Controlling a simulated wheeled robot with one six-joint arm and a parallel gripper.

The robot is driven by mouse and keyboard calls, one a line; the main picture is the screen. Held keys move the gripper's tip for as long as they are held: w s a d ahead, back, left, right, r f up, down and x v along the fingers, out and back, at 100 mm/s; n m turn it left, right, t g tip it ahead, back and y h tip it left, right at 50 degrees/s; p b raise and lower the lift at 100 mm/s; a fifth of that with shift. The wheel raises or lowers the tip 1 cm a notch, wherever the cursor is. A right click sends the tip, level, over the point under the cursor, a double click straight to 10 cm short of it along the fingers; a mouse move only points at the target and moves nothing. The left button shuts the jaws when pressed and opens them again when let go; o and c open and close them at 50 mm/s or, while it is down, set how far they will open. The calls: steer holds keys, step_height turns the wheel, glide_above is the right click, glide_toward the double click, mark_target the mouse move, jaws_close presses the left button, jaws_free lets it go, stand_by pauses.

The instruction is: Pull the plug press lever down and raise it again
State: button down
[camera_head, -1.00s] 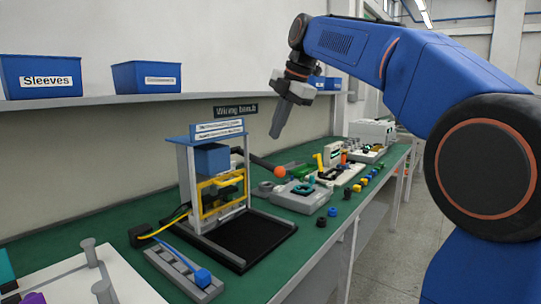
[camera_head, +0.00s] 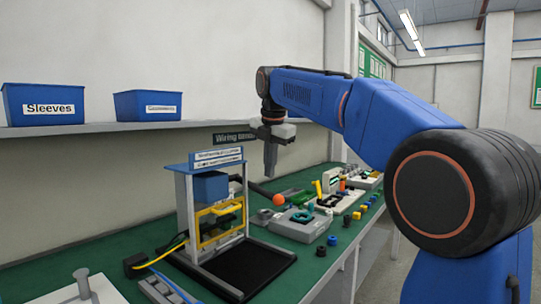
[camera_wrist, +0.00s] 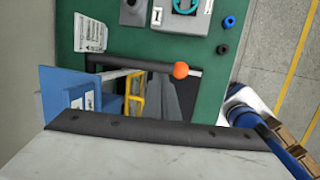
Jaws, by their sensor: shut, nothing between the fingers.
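The plug press (camera_head: 214,205) stands on the green bench, a grey frame with a blue top block and a yellow guard. Its lever (camera_head: 260,189) sticks out to the right and slopes slightly down to an orange ball knob (camera_head: 278,200). The knob also shows near the middle of the wrist view (camera_wrist: 180,70). My gripper (camera_head: 270,174) is shut and empty, pointing down. In the head view its tip appears just above the lever, close to the knob. I cannot tell whether it touches the lever.
A black tray (camera_head: 258,270) lies at the foot of the press. A grey fixture (camera_head: 300,226) and several small parts stand to the right on the bench. A shelf (camera_head: 100,130) with blue bins runs along the wall. The air right of the knob is clear.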

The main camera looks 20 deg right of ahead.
mark_target(269, 194)
steer(key=shift+x, duration=2.6)
